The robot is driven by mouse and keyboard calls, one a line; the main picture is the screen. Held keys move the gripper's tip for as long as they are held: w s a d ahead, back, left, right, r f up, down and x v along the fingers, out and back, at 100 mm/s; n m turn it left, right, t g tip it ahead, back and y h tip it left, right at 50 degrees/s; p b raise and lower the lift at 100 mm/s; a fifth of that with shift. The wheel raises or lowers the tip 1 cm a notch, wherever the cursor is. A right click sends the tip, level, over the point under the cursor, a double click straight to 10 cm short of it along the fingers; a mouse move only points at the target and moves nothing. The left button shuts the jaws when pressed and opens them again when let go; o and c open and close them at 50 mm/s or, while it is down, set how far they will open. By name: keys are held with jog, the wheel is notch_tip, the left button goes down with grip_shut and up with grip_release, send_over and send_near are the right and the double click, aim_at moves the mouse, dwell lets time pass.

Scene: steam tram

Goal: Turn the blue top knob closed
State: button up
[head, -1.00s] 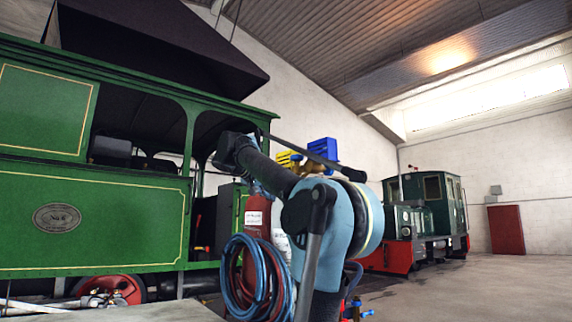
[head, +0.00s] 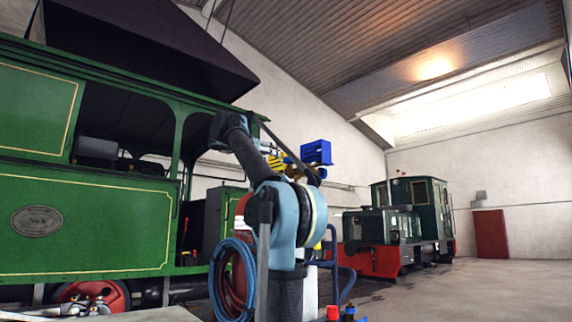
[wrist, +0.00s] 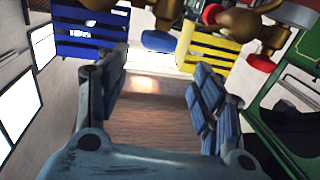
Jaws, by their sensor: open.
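A blue rounded knob (wrist: 158,41) shows in the wrist view at upper middle, beside brass-brown fittings (wrist: 240,22). My gripper (wrist: 160,74) is open and empty in the wrist view, its two fingers wide apart. The knob appears beyond and between the fingertips, apart from them. In the head view my arm stands in front of the brass fittings (head: 296,170), so the gripper and this knob cannot be made out clearly there. Small red (head: 333,313) and blue (head: 350,311) parts show at the bottom edge; I cannot tell which valve they belong to.
A blue slatted bin (head: 316,152) and a yellow one (wrist: 215,42) are near the fittings. Red knobs (wrist: 288,62) sit beside the brass. A green tram (head: 85,225) fills the left, with a coiled blue hose (head: 222,285) nearby. Floor at right (head: 470,290) is open.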

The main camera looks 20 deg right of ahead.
jog(key=x, duration=1.2)
jog(key=shift+d, duration=0.1)
jog(key=c, duration=0.8)
